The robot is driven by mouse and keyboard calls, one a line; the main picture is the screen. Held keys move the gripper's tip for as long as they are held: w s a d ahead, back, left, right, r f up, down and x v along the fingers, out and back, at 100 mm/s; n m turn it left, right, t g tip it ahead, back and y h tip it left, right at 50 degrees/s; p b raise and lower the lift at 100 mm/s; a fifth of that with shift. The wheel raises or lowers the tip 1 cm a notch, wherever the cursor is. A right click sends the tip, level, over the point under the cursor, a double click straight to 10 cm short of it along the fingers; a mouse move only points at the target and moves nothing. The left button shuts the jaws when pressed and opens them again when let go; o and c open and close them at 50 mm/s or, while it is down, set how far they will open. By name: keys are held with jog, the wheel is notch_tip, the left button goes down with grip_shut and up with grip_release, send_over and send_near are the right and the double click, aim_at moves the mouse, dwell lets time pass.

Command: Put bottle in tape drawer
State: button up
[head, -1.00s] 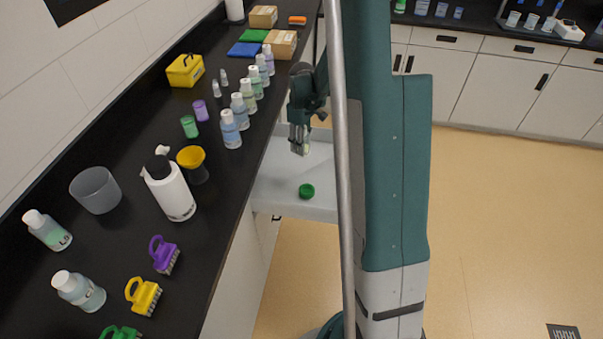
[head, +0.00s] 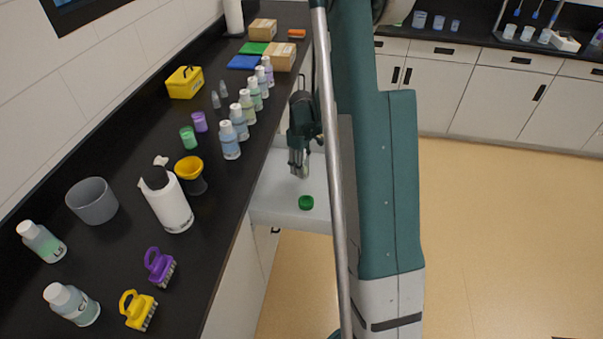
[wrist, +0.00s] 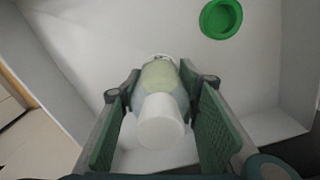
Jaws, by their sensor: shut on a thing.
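A white-capped bottle (wrist: 161,122) with a pale green label is between the two green finger pads of my gripper (wrist: 160,110) in the wrist view. My gripper is shut on it, and the white cap faces the camera. The open white drawer (head: 285,212) juts out from the black counter in the head view. My gripper (head: 299,172) points down over this drawer, with the bottle barely visible at its fingertips. A green tape roll (head: 306,202) lies on the drawer floor, apart from the bottle; it also shows in the wrist view (wrist: 221,18). Whether the bottle touches the floor is unclear.
A row of several capped bottles (head: 230,140) stands along the counter (head: 130,230) edge, left of the drawer. Drawer walls (wrist: 50,75) surround the gripper.

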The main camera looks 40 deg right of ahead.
jog(key=shift+f+b, duration=0.45)
jog(key=shift+f, duration=1.35)
jog(key=shift+f, duration=0.15)
jog(key=o, duration=0.9)
jog(key=shift+r+p, duration=1.25)
jog(key=shift+r, duration=4.9)
